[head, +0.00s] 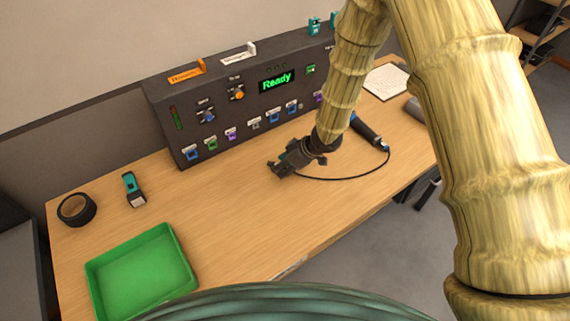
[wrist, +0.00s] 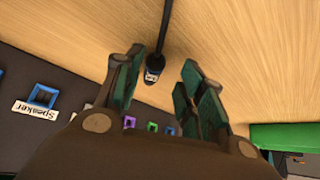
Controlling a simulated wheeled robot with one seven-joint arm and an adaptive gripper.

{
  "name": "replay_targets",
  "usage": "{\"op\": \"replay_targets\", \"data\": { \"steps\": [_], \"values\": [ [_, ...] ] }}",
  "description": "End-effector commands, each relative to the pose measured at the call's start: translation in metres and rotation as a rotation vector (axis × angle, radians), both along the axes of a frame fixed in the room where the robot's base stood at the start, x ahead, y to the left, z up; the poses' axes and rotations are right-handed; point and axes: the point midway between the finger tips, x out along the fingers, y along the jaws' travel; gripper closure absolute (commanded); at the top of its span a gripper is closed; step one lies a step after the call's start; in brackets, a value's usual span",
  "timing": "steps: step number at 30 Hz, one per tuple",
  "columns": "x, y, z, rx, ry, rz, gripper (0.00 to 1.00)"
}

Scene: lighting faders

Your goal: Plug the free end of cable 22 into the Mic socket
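In the head view, my gripper (head: 284,168) is low over the table in front of the dark panel. A thin black cable (head: 340,179) curves from near my fingers to a dark cylindrical device (head: 366,129) with blue at its end. In the wrist view, the black plug end of the cable (wrist: 155,66) lies between the spread fingers of my gripper (wrist: 162,82). It has a small pale label, too small to read. Gaps show on both sides of the plug. Several coloured sockets line the panel's lower front; I cannot read which is Mic.
The panel (head: 240,95) stands at the table's back, with a lit "Ready" display. A blue Speaker socket (wrist: 43,95) shows in the wrist view. A green tray (head: 142,272), a black tape roll (head: 76,209) and a teal-black item (head: 134,190) are left. The table's middle is clear.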

Motion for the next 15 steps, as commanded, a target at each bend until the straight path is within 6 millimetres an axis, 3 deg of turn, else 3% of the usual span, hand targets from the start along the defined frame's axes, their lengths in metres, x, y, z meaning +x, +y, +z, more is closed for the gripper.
{"op": "replay_targets", "data": {
  "steps": [1,6,15],
  "values": [
    [0.0008,-0.0001,-0.0018,0.001,0.001,0.000,0.73],
    [0.0018,-0.0002,-0.0026,0.000,0.002,0.000,1.00],
    [0.0015,-0.0002,0.0065,0.000,0.002,-0.001,1.00]
  ]
}}
